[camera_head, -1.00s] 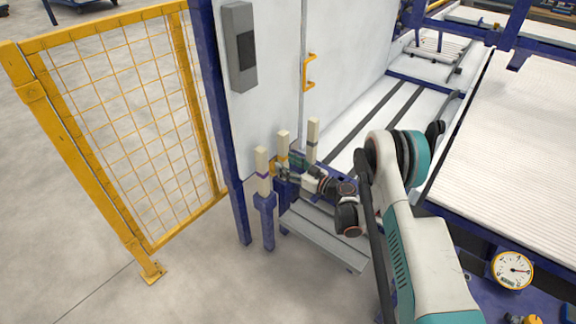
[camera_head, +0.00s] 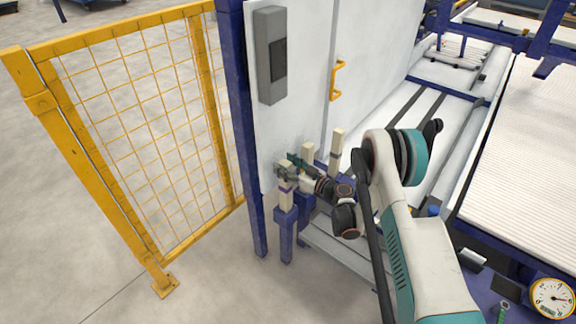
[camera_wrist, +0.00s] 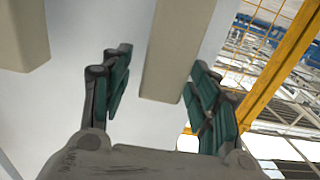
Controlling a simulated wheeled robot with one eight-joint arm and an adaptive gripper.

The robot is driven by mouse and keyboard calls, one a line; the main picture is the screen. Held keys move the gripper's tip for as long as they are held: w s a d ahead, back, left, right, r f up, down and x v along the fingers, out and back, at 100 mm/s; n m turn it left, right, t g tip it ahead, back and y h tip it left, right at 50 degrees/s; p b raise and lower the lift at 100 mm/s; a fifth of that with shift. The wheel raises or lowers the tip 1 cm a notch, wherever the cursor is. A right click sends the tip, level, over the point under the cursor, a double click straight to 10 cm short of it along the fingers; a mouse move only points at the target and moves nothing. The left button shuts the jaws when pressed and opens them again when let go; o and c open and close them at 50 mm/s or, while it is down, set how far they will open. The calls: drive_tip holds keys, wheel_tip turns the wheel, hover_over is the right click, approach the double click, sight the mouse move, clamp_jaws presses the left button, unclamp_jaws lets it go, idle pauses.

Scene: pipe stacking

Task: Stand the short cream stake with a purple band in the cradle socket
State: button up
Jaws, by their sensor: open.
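The cream stake with a purple band (camera_head: 286,188) stands upright on a blue post, nearest in the head view. My gripper (camera_head: 290,168) is at its upper part, with fingers spread and partly overlapping the stakes. In the wrist view my open gripper (camera_wrist: 160,85) has a cream stake (camera_wrist: 178,45) between its green finger pads, with gaps showing at the sides. No band shows on that stake there, so I cannot confirm which one it is. I cannot tell the cradle socket apart in these frames.
A yellow mesh fence (camera_head: 140,130) is left. Open floor (camera_head: 210,290) lies in front.

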drive_tip(key=shift+w+a, duration=0.1)
drive_tip(key=shift+a, duration=0.1)
drive_tip(key=shift+c, duration=0.6)
clamp_jaws()
drive_tip(key=shift+r+p, duration=1.65)
drive_tip(key=shift+r, duration=2.8)
